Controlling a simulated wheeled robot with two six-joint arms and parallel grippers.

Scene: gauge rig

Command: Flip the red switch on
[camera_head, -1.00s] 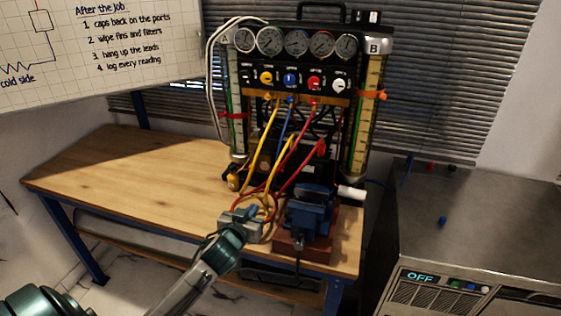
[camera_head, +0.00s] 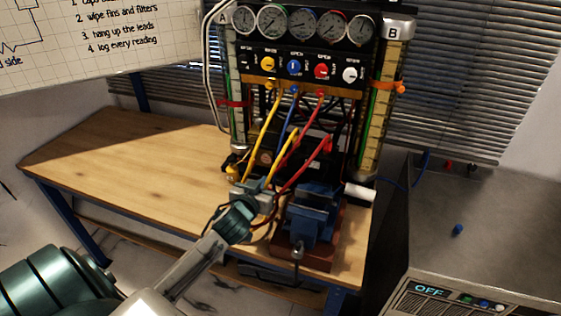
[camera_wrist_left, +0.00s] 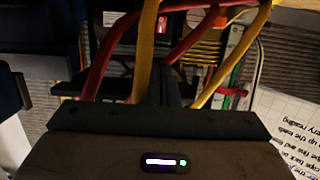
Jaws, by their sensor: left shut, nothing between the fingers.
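A small red switch (camera_wrist_left: 161,24) shows in the left wrist view, set in a dark panel behind the hoses. Whether it is on or off is too small to tell. In the head view the hoses and my gripper crowd that area and I cannot pick the switch out. My left gripper (camera_head: 256,190) is shut and empty, low in front of the gauge rig (camera_head: 297,62), beside the blue vise. Its shut fingers (camera_wrist_left: 155,116) fill the lower part of the wrist view, apart from the switch. My right gripper is not in view.
Yellow hoses (camera_head: 263,130), red hoses (camera_head: 308,161) and a blue hose hang in front of the rig. A blue vise (camera_head: 308,212) stands right of my gripper. A grey machine (camera_head: 455,255) reading OFF is at right. The wooden bench (camera_head: 120,160) is clear at left.

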